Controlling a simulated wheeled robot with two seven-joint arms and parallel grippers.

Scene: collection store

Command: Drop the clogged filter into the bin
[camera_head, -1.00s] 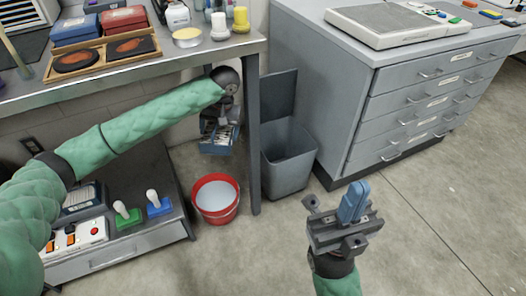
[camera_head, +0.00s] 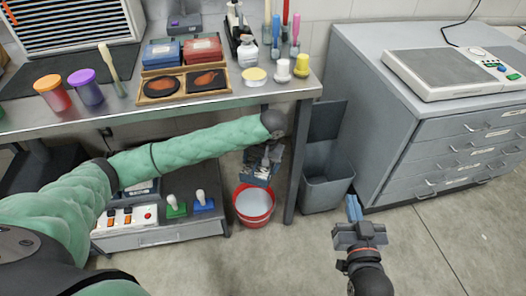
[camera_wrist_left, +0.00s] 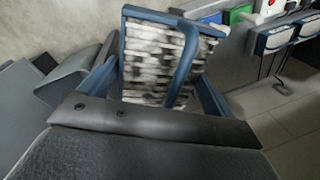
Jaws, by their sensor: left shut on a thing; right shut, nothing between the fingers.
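The clogged filter (camera_head: 260,168) has a blue frame and dirty grey-white pleats. My left gripper (camera_head: 268,150) is shut on it below the workbench edge, left of the bin and above the red bucket in the picture. In the left wrist view the filter (camera_wrist_left: 150,68) fills the upper middle, with its blue handle toward the gripper. The bin (camera_head: 326,190) is a grey open-topped box on the floor between the table leg and the drawer cabinet, its dark lid (camera_head: 327,120) raised behind. My right gripper (camera_head: 354,209) is shut and empty in front of the cabinet.
A red bucket (camera_head: 254,206) stands left of the table leg (camera_head: 298,160). The workbench (camera_head: 215,108) carries jars, brushes and a wooden tray. A low cart (camera_head: 170,232) stands left; the drawer cabinet (camera_head: 400,165) is right. Floor in front is clear.

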